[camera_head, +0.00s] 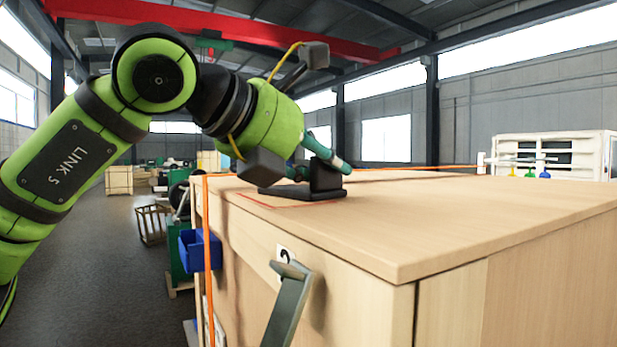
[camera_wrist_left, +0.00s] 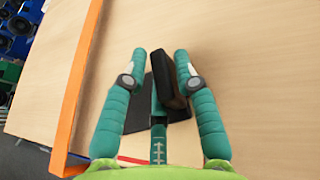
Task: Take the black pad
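The black pad (camera_head: 325,184) lies on the wooden top near its left edge, with a flat base and an upright block. In the left wrist view the pad's upright block (camera_wrist_left: 176,82) stands between my left gripper's fingers, close to the right one, and a gap shows on the left. My left gripper (camera_head: 328,168) is low at the pad, with its teal fingers spread; it also shows in the left wrist view (camera_wrist_left: 160,56). A middle finger lies over the flat base. Whether any finger touches the pad cannot be told. My right gripper is not in view.
The wooden cabinet top (camera_head: 470,210) is clear to the right of the pad. A red line is marked beside the pad. An orange strip (camera_wrist_left: 78,90) runs along the left edge. A blue bin (camera_head: 198,250) hangs at the cabinet's left, and a white rack (camera_head: 555,153) stands behind.

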